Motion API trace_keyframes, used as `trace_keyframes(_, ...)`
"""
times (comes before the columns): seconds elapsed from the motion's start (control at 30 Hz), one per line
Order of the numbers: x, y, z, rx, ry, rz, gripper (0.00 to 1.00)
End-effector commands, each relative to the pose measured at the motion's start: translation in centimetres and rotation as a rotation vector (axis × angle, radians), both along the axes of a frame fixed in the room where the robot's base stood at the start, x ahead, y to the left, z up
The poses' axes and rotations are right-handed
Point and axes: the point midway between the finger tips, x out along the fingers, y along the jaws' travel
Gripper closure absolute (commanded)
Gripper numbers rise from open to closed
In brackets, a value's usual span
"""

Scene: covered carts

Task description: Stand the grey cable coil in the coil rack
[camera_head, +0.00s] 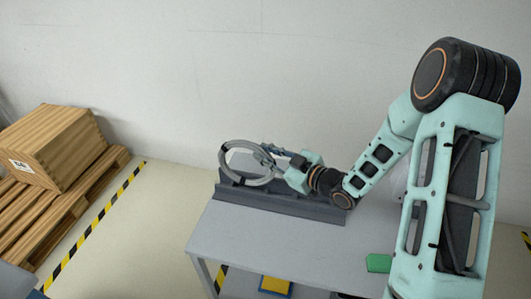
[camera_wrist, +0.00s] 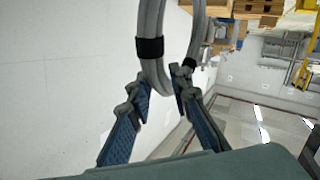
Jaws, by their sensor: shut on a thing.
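The grey cable coil (camera_head: 226,171) is a ring with dark bands, held upright in my gripper (camera_head: 268,155). In the wrist view the coil (camera_wrist: 153,75) passes between the two fingers of my gripper (camera_wrist: 163,92), which are shut on it near a black band. The dark grey coil rack (camera_head: 285,203) is a long low piece along the back of the grey cart top. The coil's lower edge overlaps the left part of the rack in the head view. I cannot tell whether it touches the rack or sits in a slot.
The grey cart top (camera_head: 255,231) is mostly clear in front of the rack. A green item (camera_head: 378,263) lies at its right, and a yellow and blue item (camera_head: 275,286) shows below. A wooden crate (camera_head: 52,148) on a pallet stands at the left. The wall is close behind.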

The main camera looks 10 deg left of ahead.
Motion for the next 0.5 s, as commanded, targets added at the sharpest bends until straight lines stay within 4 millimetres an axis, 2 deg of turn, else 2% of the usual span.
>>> trace_keyframes(0.2, 0.0, 0.0, -1.3, 0.003, -0.002, 0.0, 1.0)
trace_keyframes(0.5, 0.0, 0.0, -2.2, 0.003, -0.002, 0.0, 1.0)
